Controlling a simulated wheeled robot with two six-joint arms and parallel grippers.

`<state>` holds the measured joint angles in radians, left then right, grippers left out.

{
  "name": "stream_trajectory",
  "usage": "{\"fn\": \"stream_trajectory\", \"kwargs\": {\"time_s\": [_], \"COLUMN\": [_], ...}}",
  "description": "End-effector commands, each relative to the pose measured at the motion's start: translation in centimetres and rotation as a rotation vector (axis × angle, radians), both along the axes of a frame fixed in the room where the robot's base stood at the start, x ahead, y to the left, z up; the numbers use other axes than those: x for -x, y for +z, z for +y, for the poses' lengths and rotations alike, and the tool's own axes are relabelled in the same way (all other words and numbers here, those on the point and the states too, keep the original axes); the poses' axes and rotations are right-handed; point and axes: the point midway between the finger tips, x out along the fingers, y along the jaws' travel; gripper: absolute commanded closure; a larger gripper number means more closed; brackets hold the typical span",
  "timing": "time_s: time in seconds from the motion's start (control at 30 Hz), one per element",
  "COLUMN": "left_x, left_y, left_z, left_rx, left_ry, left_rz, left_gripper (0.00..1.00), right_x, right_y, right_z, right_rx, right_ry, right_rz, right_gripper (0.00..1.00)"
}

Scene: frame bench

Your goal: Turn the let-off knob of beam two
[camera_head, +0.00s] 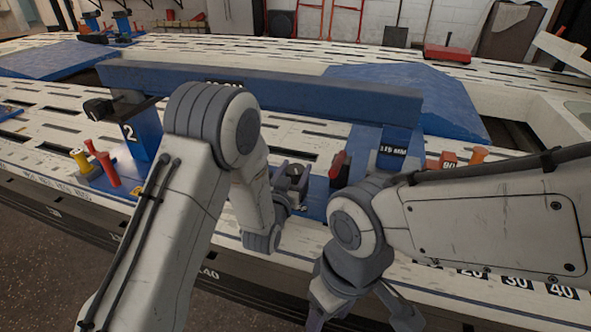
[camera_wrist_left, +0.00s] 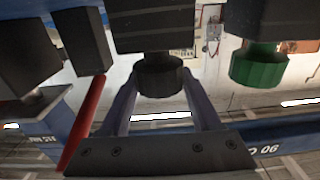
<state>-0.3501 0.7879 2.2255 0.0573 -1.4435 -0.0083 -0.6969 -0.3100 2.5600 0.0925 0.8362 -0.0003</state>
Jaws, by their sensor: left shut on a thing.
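The blue beam (camera_head: 320,94) runs across the bench, with a blue post marked 2 (camera_head: 143,128) near its left end. My left gripper (camera_head: 290,184) is low in front of the beam. In the left wrist view, the fingers of the left gripper (camera_wrist_left: 160,92) are shut on a round black knob (camera_wrist_left: 160,76) under a dark block (camera_wrist_left: 153,25). I cannot read a label naming this knob. My right gripper (camera_head: 362,316) is open and empty, near the bench's front edge.
A green knob (camera_wrist_left: 258,68) is right of the held knob, and a red lever (camera_wrist_left: 84,125) is to its left. Red and yellow pegs (camera_head: 103,162) stand left of my left arm. The slotted white bench (camera_head: 60,130) has bare areas at left.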

Motion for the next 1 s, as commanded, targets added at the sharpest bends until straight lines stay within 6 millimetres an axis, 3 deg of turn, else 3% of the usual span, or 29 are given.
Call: {"fn": "stream_trajectory", "kwargs": {"time_s": [0.6,1.0], "left_x": [0.1,0.0], "left_y": [0.1,-0.1], "left_z": [-0.5,-0.4], "left_rx": [0.000,-0.001], "left_ry": [0.562,0.796], "left_rz": [0.003,0.003], "left_gripper": [0.91,0.91], "right_x": [0.0,0.0], "right_y": [2.3,3.6], "right_z": [0.0,0.0], "right_rx": [0.000,0.000], "right_ry": [0.000,0.000], "right_rz": [0.000,0.000], "right_gripper": [0.38,0.38]}}
